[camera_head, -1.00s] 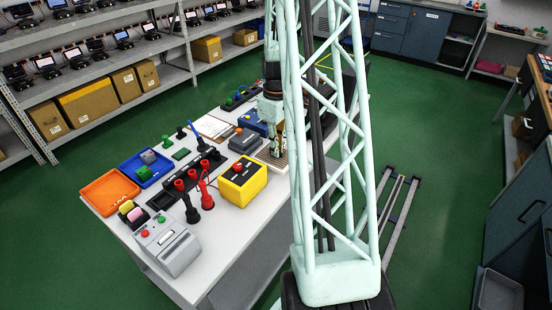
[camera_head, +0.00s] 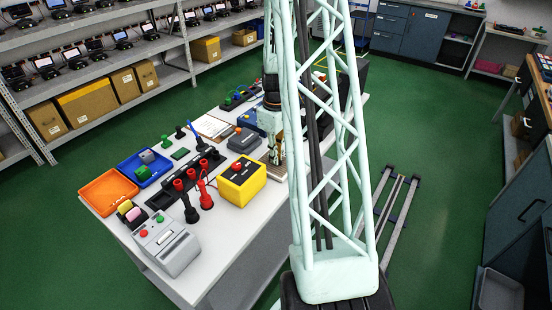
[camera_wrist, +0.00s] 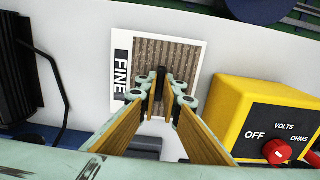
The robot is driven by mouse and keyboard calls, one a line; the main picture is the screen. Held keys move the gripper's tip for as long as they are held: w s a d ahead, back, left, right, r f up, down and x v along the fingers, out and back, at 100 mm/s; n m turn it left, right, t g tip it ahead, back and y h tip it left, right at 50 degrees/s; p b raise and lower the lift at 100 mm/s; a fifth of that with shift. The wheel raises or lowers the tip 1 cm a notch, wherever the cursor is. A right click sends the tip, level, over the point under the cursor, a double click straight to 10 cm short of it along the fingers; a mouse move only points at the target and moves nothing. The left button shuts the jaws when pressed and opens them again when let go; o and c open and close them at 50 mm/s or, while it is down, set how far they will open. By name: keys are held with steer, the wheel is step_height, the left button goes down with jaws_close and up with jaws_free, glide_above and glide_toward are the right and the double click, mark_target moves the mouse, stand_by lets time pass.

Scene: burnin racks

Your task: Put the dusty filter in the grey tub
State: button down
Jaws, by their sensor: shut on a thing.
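The filter (camera_wrist: 176,62) has a white frame marked FINE and brown-grey pleats. It lies flat on the white table in the wrist view; in the head view only a little of it (camera_head: 277,171) shows beneath my gripper. My gripper (camera_wrist: 160,88) is over the filter, its fingertips closed on a small black upright tab at its middle. In the head view my gripper (camera_head: 274,158) is down at the table, partly hidden by my lattice column. A grey open tub (camera_head: 484,298) shows at the lower right, cut by the frame edge.
A yellow meter (camera_head: 242,184) stands close beside the filter, also at right in the wrist view (camera_wrist: 265,118). Red and black probes, an orange tray (camera_head: 108,190) and a blue tray (camera_head: 145,168) are further left. The green floor between table and tub is mostly open.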

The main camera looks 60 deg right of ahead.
steer(key=shift+f, duration=0.15)
steer(key=c, duration=2.8)
jaws_free()
steer(key=shift+r+p, duration=0.75)
steer(key=shift+r, duration=5.35)
steer(key=o, duration=2.8)
